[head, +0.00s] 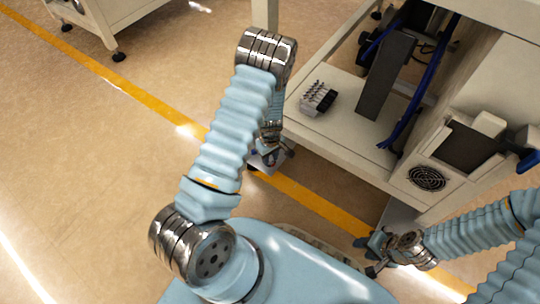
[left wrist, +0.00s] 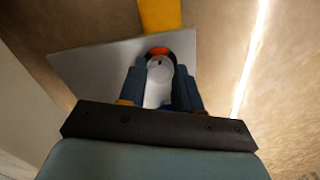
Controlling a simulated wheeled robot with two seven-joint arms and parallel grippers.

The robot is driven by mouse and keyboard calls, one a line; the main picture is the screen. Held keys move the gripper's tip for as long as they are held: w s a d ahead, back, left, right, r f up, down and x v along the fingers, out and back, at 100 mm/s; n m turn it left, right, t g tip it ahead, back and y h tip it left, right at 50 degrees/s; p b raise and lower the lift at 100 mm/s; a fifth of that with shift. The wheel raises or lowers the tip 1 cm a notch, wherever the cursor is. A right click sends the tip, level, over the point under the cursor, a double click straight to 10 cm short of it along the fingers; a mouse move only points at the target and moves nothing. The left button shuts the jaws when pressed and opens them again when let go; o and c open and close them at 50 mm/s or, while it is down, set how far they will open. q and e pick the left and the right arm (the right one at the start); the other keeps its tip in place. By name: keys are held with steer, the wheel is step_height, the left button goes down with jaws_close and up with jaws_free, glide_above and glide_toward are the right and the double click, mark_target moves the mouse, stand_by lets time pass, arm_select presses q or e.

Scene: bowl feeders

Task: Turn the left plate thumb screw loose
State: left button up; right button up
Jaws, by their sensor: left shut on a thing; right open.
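The left plate (left wrist: 95,66) is a flat grey metal sheet in the left wrist view. Its corner also shows in the head view (head: 258,164), low beside the cabinet's leg side. The thumb screw (left wrist: 160,66) is a round pale head with a dark and orange-red rim, in front of the plate. My left gripper (left wrist: 162,78) is shut on it, with one dark finger on each side. In the head view my left gripper (head: 270,155) is partly hidden by its arm. My right gripper (head: 372,256) is open and empty at lower right.
A cream machine cabinet (head: 335,135) stands at the right, with a dark fan grille (head: 427,179) and blue cables. A black-and-grey connector block (head: 318,98) lies on its shelf. Another grey plate (head: 398,216) is near my right gripper. Open floor with a yellow line (head: 110,92) lies left.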

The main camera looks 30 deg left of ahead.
mark_target(270, 159)
stand_by(0.4)
arm_select(q)
steer(key=o, duration=1)
steer(key=shift+o, duration=0.2)
step_height(270, 159, up, 14)
steer(key=p, duration=0.4)
steer(key=shift+f, duration=0.1)
